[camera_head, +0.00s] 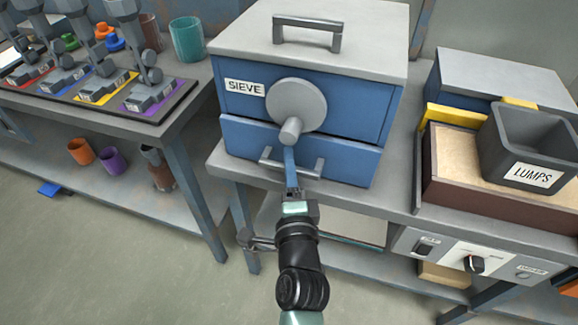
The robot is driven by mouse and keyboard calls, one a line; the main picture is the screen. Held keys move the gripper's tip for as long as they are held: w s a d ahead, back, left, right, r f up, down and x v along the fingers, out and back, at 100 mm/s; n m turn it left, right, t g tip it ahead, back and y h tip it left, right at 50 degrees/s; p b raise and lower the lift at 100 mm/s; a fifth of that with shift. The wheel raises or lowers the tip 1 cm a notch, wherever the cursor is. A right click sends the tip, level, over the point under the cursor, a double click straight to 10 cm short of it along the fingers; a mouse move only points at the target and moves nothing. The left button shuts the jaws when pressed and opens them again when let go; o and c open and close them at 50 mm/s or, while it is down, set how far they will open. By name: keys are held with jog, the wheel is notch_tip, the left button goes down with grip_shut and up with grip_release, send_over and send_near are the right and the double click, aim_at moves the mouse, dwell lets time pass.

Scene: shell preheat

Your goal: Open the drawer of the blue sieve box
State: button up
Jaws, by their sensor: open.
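The blue sieve box (350,105) stands on the grey bench with a "SIEVE" label and a round grey crank disc (297,105) on its front. Its drawer (345,162) is the lower blue panel and looks flush with the front. The drawer's grey bar handle (312,170) runs across the panel. My gripper (290,168) reaches up to the handle's middle, just below the crank knob. The gripper is open. Its fingers overlap the bar in the picture; I cannot tell whether they straddle or touch it. The middle of the bar is hidden.
The grey crank knob (290,131) sticks out just above my gripper. A grey "LUMPS" bin (530,140) stands on a brown box (450,185) at right. A control panel (470,258) is on the bench front.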

grip_shut()
dwell(1.4)
